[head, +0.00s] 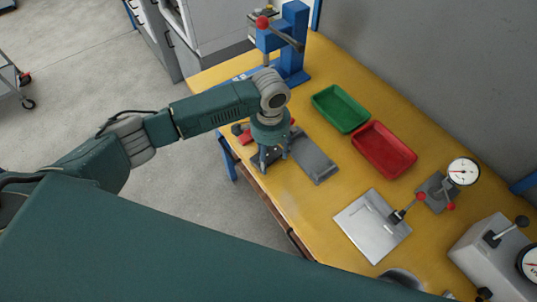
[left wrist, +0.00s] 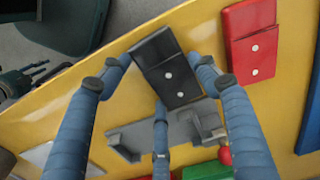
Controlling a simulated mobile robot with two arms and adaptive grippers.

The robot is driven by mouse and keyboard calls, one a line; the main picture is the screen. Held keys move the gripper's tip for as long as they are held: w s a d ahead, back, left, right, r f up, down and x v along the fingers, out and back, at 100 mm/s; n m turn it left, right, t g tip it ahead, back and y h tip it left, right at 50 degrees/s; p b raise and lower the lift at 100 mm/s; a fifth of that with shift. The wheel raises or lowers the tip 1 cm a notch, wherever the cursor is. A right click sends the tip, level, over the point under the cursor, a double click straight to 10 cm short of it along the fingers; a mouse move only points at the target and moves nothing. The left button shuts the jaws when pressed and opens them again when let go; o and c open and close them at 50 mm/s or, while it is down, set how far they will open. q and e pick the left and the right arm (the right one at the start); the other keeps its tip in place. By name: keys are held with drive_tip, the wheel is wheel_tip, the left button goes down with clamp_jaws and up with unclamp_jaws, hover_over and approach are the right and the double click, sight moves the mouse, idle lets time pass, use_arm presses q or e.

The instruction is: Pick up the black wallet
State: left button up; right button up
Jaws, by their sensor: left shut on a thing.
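The black wallet (left wrist: 168,72), with two white snaps, sits between the blue fingers of my left gripper (left wrist: 164,75) in the left wrist view. The fingers are shut on it, two at its sides and one at its near edge. In the head view my left gripper (head: 272,155) points down over the near left part of the yellow table, and it largely hides the wallet. How far the wallet is off the table cannot be told. My right gripper is not in view.
A red wallet (left wrist: 252,45) lies beside the black one. A grey fixture (head: 314,159) is right of the gripper. A green tray (head: 340,108), a red tray (head: 384,149) and a metal plate (head: 372,226) stand further right. A blue press (head: 293,45) stands behind.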

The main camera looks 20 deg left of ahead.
sight(270, 157)
use_arm(q)
wheel_tip(270, 157, up, 20)
drive_tip(key=b, duration=0.1)
idle(0.7)
